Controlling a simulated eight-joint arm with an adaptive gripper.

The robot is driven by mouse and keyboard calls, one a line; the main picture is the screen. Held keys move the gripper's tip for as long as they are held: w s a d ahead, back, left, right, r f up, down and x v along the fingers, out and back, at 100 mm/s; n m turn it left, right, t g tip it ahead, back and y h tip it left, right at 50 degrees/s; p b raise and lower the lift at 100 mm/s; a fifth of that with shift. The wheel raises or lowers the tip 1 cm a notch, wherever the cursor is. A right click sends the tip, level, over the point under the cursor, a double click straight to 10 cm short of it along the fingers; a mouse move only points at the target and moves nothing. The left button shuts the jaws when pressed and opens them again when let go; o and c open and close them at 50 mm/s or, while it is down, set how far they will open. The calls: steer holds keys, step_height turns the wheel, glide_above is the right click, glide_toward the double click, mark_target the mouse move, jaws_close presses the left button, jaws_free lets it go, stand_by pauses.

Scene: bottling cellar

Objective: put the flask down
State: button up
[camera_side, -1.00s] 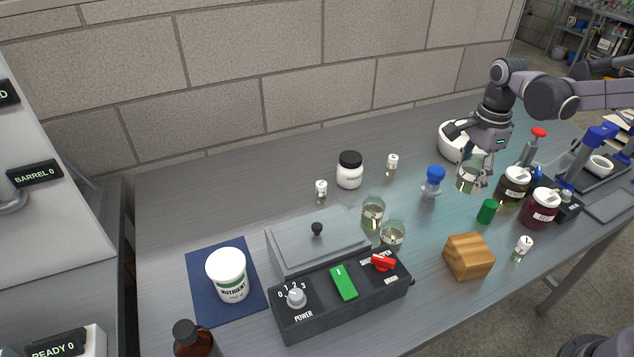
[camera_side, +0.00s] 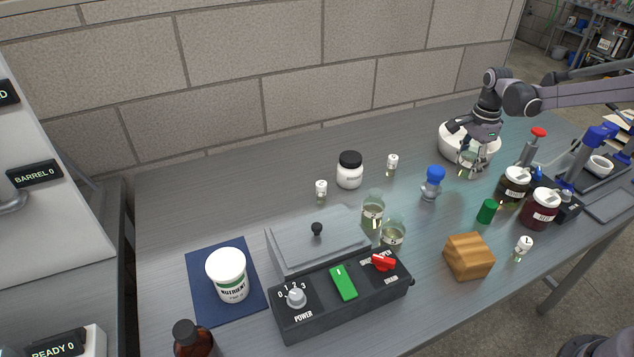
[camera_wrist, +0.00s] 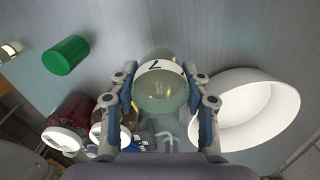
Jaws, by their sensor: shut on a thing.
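The flask (camera_side: 467,163) is a clear glass vessel with pale green contents. My gripper (camera_side: 474,148) is shut on it at the back right of the bench, just in front of the white bowl (camera_side: 449,143). In the wrist view the flask (camera_wrist: 160,90) sits between both fingers of my gripper (camera_wrist: 162,100) and bears a white label with a dark mark like a 7. Whether its base touches the bench cannot be told. The bowl (camera_wrist: 245,105) lies close to the right finger in that view.
A blue-topped piece (camera_side: 432,182) stands left of the flask. Two jars (camera_side: 513,187) (camera_side: 540,208) and a green cylinder (camera_side: 487,211) stand in front and to the right. Two more glass flasks (camera_side: 373,211) (camera_side: 392,236) stand by the grey control box (camera_side: 340,290). Bench between is partly clear.

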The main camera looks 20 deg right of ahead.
mark_target(464, 175)
steer(key=shift+f, duration=2.05)
steer(key=o, duration=1.3)
steer(key=shift+f, duration=0.1)
steer(key=shift+c, duration=0.2)
